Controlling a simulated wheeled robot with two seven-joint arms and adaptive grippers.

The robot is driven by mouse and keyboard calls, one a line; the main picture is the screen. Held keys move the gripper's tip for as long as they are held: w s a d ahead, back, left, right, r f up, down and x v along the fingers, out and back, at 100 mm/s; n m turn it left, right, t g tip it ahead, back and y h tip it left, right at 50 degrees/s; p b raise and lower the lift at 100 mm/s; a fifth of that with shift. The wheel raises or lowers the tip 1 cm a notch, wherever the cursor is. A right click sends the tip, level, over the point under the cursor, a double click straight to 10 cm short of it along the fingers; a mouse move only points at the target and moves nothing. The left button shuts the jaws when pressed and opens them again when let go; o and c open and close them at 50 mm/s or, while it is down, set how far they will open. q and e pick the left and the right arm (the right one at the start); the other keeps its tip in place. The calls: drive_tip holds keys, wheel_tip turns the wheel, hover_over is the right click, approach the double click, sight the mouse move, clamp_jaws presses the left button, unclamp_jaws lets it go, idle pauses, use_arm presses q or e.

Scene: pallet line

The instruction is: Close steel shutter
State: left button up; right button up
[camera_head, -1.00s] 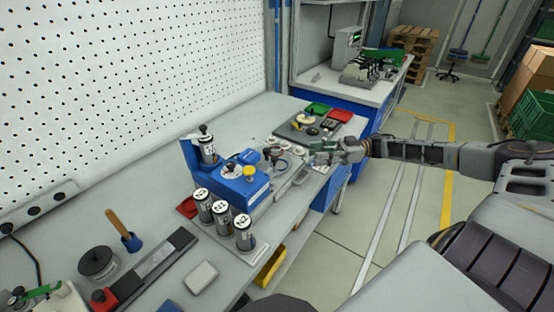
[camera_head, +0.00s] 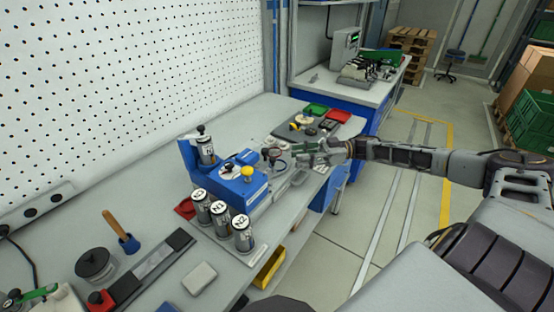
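A blue device (camera_head: 240,190) stands on the workbench with a yellow knob, a dark round knob and an upright labelled cylinder on it. I cannot clearly make out the steel shutter; a pale metal part (camera_head: 279,186) runs along the right side of the blue device and may belong to it. My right gripper (camera_head: 297,153) reaches in from the right over the bench, just right of the device and close to a small ring-shaped fitting (camera_head: 276,156). Its fingers are small and blend with the parts behind, so their opening is unclear. My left gripper is out of view.
Several labelled cylinders (camera_head: 221,220) stand in front of the device. A dark tray (camera_head: 300,128) with small parts lies behind my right gripper, near green and red bins (camera_head: 338,115). A wooden-handled tool (camera_head: 119,230) and a white box (camera_head: 199,278) are at the front left.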

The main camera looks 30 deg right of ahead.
drive_tip(key=shift+x, duration=4.05)
clamp_jaws()
